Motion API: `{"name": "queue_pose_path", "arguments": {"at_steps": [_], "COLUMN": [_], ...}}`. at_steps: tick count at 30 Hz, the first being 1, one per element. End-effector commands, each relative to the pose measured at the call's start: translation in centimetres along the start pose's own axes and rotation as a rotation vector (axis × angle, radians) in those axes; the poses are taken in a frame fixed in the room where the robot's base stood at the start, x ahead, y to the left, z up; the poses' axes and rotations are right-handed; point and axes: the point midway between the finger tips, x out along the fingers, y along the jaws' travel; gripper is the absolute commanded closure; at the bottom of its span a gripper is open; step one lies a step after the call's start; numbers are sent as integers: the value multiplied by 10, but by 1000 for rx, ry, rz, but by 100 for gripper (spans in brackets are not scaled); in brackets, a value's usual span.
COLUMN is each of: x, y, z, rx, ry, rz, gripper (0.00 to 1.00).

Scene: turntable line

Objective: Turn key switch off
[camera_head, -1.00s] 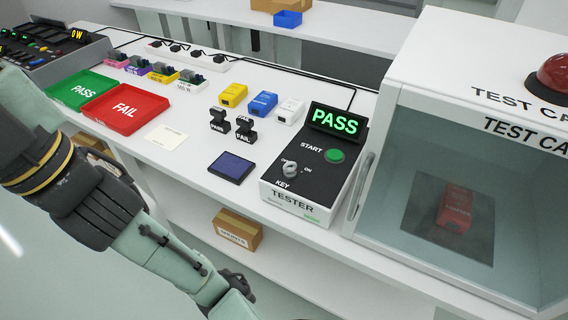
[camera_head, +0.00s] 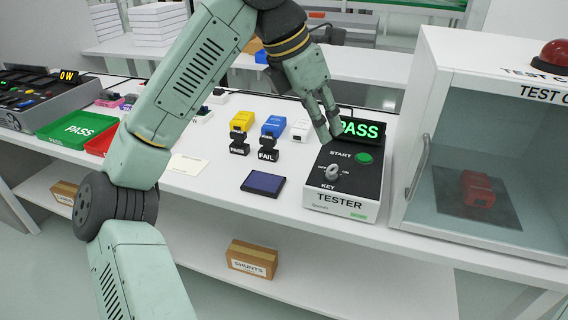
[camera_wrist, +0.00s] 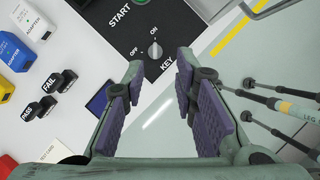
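The grey key switch (camera_head: 332,172) sits on the sloping black top of the tester (camera_head: 345,202), between the OFF and ON labels and above the word KEY. In the wrist view the key switch (camera_wrist: 154,50) appears turned toward ON, with a pale mark on that side. My gripper (camera_head: 328,132) hangs above the tester, just behind and above the switch, and apart from it. The wrist view shows my gripper (camera_wrist: 160,76) open and empty, its purple-padded fingers apart, with the switch beyond the gap between the tips.
The tester's display (camera_head: 362,130) is lit green with PASS, partly behind my fingers. A green START button (camera_head: 364,158) is close to the switch. The glass-fronted test cabinet (camera_head: 412,175) stands right of the tester. A dark blue pad (camera_head: 263,183) and colored adapters lie left.

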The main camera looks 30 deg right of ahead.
Motion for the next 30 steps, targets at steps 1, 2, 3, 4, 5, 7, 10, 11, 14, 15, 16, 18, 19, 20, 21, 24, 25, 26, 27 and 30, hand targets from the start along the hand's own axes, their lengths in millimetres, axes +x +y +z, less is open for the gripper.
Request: {"name": "queue_pose_path", "arguments": {"at_steps": [1,2,3,4,5,7,10,11,14,15,16,18,19,20,21,24,25,26,27,30], "x": [3,4,7,9,12,22,40,46,65,73,78,88,92,96,100,108,109,110,111,111], "y": [2,3,4,5,5,5,5,4,5,5,5,5,5,5,6,6,6,6,6,6], "z": [-2,-3,-4,-5,-5,-6,-6,-6,-8,-8,-8,-9,-9,-9,-9,-10,-10,-10,-10,-10], "rx": [-2,-5,-7,-7,-7,-7,-6,-5,-6,-6,-6,-6,-6,-6,-6,-7,-7,-7,-7,-7], "ry": [33,45,54,56,57,55,53,52,51,51,51,50,50,51,51,50,50,50,50,50], "rz": [13,18,21,21,20,19,16,15,15,15,15,15,16,17,16,18,18,18,19,19], "gripper": [74,74,74,74,74,74,74,74,74,74,74,74,74,74,74,74,74,74,74,74]}}
